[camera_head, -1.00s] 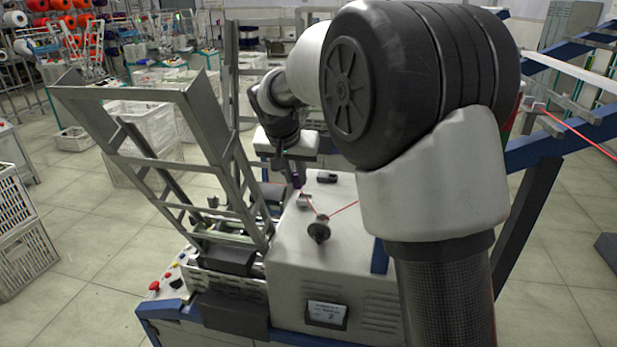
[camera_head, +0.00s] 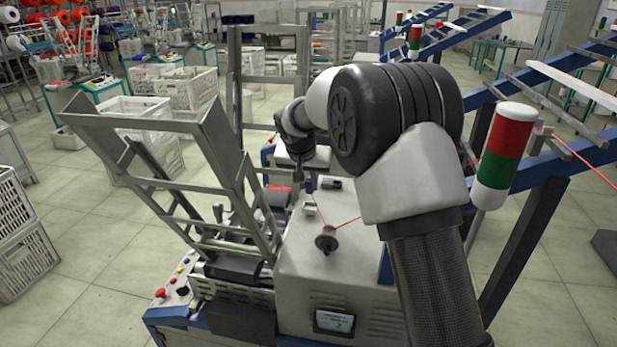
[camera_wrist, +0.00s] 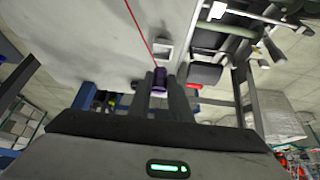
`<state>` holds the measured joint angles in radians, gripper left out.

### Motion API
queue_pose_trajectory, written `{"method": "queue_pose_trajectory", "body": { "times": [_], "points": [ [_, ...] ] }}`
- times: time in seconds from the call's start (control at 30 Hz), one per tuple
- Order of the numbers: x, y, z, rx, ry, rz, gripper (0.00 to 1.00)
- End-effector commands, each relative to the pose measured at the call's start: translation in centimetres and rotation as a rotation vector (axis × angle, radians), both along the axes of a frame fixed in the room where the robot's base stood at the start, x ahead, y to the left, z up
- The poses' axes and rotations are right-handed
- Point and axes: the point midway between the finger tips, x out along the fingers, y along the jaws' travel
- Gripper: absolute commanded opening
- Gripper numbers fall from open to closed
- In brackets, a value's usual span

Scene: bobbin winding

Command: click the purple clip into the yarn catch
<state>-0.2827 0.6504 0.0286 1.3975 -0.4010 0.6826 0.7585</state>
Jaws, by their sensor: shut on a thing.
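The purple clip (camera_wrist: 159,77) sits between the fingertips of my gripper (camera_wrist: 162,84), which is shut on it. In the head view the purple clip (camera_head: 309,184) shows as a small purple spot above the machine top, beside my gripper (camera_head: 299,178). A red yarn (camera_wrist: 142,28) runs to the clip area. A small pale metal block (camera_wrist: 163,48), which looks like the yarn catch, lies just beyond the clip in the wrist view. It also shows below the clip in the head view (camera_head: 309,207). A gap seems to remain between clip and block; contact is unclear.
The yarn bends at a dark round guide (camera_head: 326,241) on the machine's pale housing (camera_head: 300,265). A small dark box (camera_head: 331,183) lies right of the clip. A metal frame (camera_head: 205,150) rises at left. A red-green-white lamp (camera_head: 502,155) stands at right.

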Motion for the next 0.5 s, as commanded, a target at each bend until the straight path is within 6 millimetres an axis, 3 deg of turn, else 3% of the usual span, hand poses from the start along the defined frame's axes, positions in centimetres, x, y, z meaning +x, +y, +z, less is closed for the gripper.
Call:
{"method": "queue_pose_trajectory", "body": {
  "times": [0.13, 0.2, 0.5],
  "points": [
    [0.0, -0.1, -2.6, -0.002, 0.002, 0.000, 0.00],
    [0.0, 0.0, -1.8, -0.001, 0.000, 0.000, 0.00],
    [0.0, 0.0, -2.2, -0.001, 0.000, 0.000, 0.00]
  ]
}}
